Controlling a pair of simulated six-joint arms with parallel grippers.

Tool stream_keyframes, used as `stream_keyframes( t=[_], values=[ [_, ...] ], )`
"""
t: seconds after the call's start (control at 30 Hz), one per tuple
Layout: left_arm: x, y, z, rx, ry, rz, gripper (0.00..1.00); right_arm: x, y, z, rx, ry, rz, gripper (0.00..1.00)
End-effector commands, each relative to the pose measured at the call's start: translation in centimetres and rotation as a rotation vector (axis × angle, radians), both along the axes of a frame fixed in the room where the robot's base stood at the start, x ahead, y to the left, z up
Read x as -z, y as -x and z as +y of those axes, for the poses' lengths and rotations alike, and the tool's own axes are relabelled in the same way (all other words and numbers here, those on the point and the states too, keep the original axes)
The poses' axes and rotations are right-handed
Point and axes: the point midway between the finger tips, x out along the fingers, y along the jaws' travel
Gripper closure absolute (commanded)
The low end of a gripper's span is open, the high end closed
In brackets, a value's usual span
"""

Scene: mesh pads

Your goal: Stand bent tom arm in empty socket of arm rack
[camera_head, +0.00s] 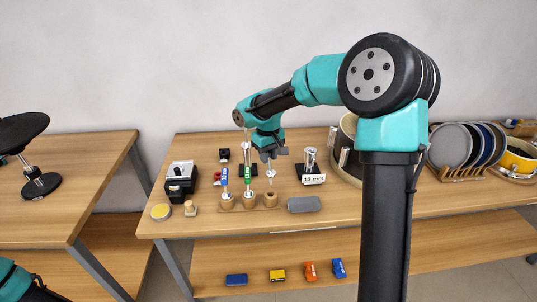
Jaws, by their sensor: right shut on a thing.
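The wooden arm rack (237,208) lies near the front of the table and has three round sockets in a row. A blue-labelled arm (225,178) stands in the left socket and a green-labelled arm (248,174) in the middle one. The right socket (271,198) looks empty. My right gripper (269,155) points down behind and above that socket, shut on the small metallic bent tom arm (270,174). The tom arm hangs below the jaws, its lower end apparently just above the socket; exact contact is too small to tell. My left gripper is out of view.
A metal piece with a "10 mm" card (313,179) and a grey pad (304,204) are right of the rack. A black box (181,181), yellow tin (160,211) and wooden peg (190,208) are left. A round drum (347,150) stands further right.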

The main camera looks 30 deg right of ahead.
Motion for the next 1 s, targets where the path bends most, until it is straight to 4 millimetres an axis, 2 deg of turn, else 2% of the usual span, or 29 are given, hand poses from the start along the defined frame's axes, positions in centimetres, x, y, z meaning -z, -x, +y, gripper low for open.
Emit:
stream_keyframes(
  t=[1.0],
  values=[
    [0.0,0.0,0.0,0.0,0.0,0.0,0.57,3.9,0.0,0.0,0.0,0.0,0.002,1.0]
  ],
)
